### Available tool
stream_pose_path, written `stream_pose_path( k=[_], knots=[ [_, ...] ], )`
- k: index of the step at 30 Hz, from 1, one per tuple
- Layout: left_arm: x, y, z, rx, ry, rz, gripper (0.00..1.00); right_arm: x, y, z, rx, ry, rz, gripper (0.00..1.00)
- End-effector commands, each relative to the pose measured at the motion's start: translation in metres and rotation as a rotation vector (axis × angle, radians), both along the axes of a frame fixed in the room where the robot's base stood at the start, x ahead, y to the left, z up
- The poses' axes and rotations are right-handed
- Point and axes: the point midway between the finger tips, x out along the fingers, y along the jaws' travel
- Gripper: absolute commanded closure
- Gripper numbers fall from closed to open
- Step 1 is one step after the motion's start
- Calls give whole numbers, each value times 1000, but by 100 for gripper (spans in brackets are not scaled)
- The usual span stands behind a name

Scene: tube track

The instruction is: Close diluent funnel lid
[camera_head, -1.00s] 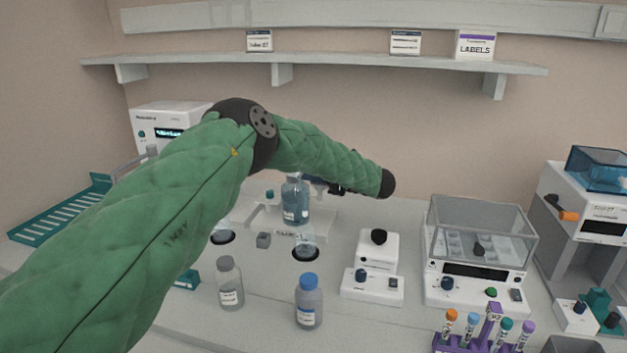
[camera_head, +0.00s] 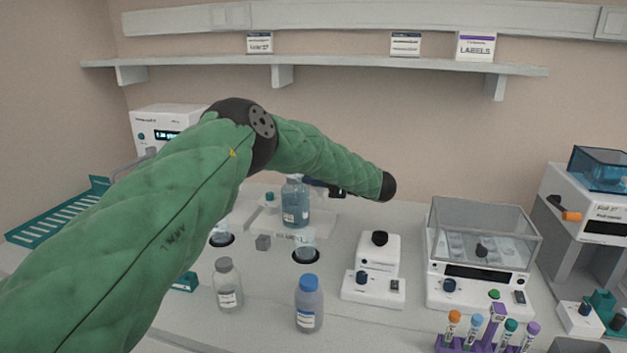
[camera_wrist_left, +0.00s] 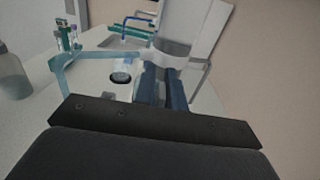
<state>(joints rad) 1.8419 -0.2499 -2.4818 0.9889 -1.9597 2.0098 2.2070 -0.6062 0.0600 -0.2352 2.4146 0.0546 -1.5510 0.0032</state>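My left gripper (camera_head: 314,182) is small and mostly hidden behind my green arm, beside the top of a blue-liquid bottle (camera_head: 295,205). In the left wrist view its two dark blue fingers (camera_wrist_left: 163,72) lie close together near a pale cylindrical part (camera_wrist_left: 172,50). I cannot tell whether they touch it or grip anything. A clear funnel (camera_head: 306,242) stands over a dark round hole in front of the bottle. Another clear funnel (camera_head: 222,228) is partly hidden by my arm. I cannot clearly make out the diluent lid or its position. My right gripper is not in view.
A grey-capped bottle (camera_head: 228,285) and a blue-capped bottle (camera_head: 309,303) stand in front. A small white device (camera_head: 374,270), a clear-covered balance (camera_head: 478,285) and a purple tube rack (camera_head: 490,335) stand to the right. A shelf (camera_head: 350,64) runs above.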

Motion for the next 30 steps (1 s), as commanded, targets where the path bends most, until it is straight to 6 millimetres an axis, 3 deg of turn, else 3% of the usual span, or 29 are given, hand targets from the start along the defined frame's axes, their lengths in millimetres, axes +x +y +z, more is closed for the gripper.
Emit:
stream_pose_path(
  k=[2, 13, 30],
  knots=[
    [0, 0, -1, 0, 1, -1, 72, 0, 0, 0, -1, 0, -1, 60],
    [-1, -4, 0, 1, -1, -1, 72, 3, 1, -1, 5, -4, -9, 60],
    [-22, -69, -2, 1, -1, -1, 72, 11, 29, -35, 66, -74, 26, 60]
  ],
)
